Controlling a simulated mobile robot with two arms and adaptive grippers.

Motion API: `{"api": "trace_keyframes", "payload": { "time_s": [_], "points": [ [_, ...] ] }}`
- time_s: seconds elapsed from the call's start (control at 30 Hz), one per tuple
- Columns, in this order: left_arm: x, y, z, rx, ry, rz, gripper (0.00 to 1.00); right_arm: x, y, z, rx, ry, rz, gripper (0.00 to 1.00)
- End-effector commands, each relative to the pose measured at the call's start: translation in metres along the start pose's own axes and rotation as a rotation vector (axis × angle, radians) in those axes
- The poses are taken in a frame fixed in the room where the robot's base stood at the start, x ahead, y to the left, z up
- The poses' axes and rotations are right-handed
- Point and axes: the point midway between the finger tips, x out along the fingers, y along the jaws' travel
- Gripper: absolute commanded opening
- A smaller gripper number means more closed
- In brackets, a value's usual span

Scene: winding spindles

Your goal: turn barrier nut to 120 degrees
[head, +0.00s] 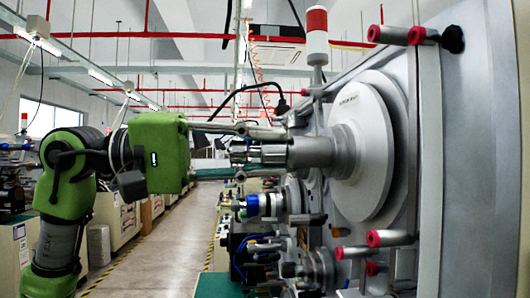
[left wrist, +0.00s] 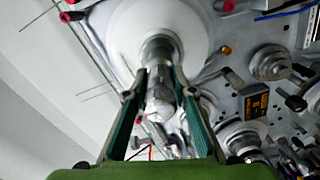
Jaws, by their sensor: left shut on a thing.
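The barrier nut (head: 243,152) is a shiny metal piece on the outer end of a grey spindle (head: 310,152), which sticks out to the left from a large pale disc (head: 362,150). My left gripper (head: 280,152) reaches in level from the left, with one finger above the nut and one below. In the left wrist view the nut (left wrist: 160,92) sits between the two green-padded fingers, in line with the spindle (left wrist: 158,52) and disc (left wrist: 195,25). The gripper is shut on it. The finger contact is partly hidden. My right gripper is not in view.
Below the spindle, a smaller spindle with a blue ring (head: 255,205) and more fittings crowd the machine face (head: 430,130). Red-capped pins (head: 388,238) stick out around the disc. A signal lamp (head: 317,35) stands above. The aisle (head: 165,250) is open.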

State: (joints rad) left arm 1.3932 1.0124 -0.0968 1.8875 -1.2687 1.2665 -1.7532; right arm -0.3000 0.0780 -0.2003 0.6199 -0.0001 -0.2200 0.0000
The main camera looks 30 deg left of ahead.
Motion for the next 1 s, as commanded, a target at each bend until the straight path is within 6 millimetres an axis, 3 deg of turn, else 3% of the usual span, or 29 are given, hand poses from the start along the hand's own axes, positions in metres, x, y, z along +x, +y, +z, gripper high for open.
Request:
{"api": "trace_keyframes", "payload": {
  "time_s": [0.33, 0.37, 0.4, 0.77, 0.87, 1.0],
  "points": [
    [0.0, -0.001, 0.001, 0.005, -0.001, -0.003, 0.03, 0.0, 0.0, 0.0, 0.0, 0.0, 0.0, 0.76],
    [0.0, -0.001, 0.001, 0.005, -0.001, -0.003, 0.29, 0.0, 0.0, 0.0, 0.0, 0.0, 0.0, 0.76],
    [0.0, -0.001, 0.001, 0.004, -0.001, -0.003, 0.4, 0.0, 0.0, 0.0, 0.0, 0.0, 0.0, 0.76],
    [-0.001, -0.001, 0.0, 0.002, 0.0, -0.001, 0.41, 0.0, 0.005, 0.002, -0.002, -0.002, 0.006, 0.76],
    [-0.008, -0.001, -0.001, 0.002, 0.002, -0.002, 0.41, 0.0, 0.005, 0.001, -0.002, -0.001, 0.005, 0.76],
    [-0.031, -0.001, -0.001, 0.0, 0.004, -0.002, 0.41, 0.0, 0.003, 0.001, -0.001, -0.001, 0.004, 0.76]
  ]
}}
